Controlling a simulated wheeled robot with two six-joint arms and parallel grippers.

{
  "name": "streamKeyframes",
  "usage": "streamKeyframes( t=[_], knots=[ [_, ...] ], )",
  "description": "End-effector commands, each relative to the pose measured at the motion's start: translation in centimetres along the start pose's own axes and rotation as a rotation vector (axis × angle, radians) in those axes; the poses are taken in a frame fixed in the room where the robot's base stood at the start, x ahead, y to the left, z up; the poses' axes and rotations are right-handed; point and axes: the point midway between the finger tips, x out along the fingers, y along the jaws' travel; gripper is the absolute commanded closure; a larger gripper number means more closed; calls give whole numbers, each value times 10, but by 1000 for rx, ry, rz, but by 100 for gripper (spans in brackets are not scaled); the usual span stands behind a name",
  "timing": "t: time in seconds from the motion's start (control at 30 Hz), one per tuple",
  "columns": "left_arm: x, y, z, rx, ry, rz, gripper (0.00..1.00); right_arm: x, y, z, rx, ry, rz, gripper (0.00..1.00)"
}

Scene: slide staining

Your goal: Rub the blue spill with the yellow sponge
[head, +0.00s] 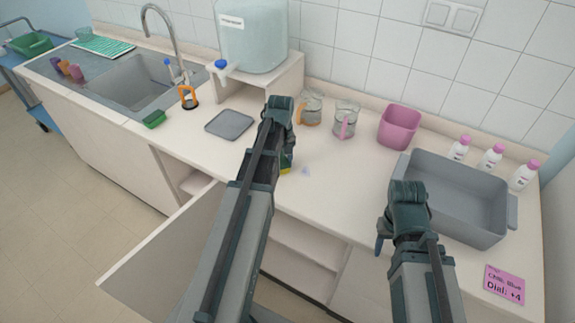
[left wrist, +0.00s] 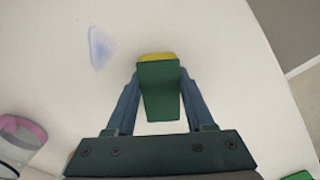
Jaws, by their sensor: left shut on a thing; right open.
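My left gripper (left wrist: 159,82) is shut on a sponge (left wrist: 160,92) with a green layer and a yellow layer. In the head view most of this sponge (head: 286,164) is hidden behind my left arm; a green and yellow bit shows near the counter's front. The blue spill (head: 305,171) is a small pale smear on the white counter, just right of the sponge. In the left wrist view the spill (left wrist: 100,48) lies left of the sponge, with bare counter between them. My right gripper (head: 381,240) is open and empty, over the front edge of the counter near the grey basin.
Two glass jugs (head: 346,120), a pink tub (head: 399,127) and a grey basin (head: 456,198) stand behind and to the right. A grey tray (head: 230,124) and a green block (head: 154,118) lie left. A cabinet door (head: 165,245) hangs open below.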

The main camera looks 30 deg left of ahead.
Motion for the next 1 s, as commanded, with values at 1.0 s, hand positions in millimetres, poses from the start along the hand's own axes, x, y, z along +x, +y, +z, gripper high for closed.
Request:
streamKeyframes(
  t=[1.0],
  knots=[
    [-1,26,30,2,-4,3,99,-1,0,0,0,0,0,50]
  ],
)
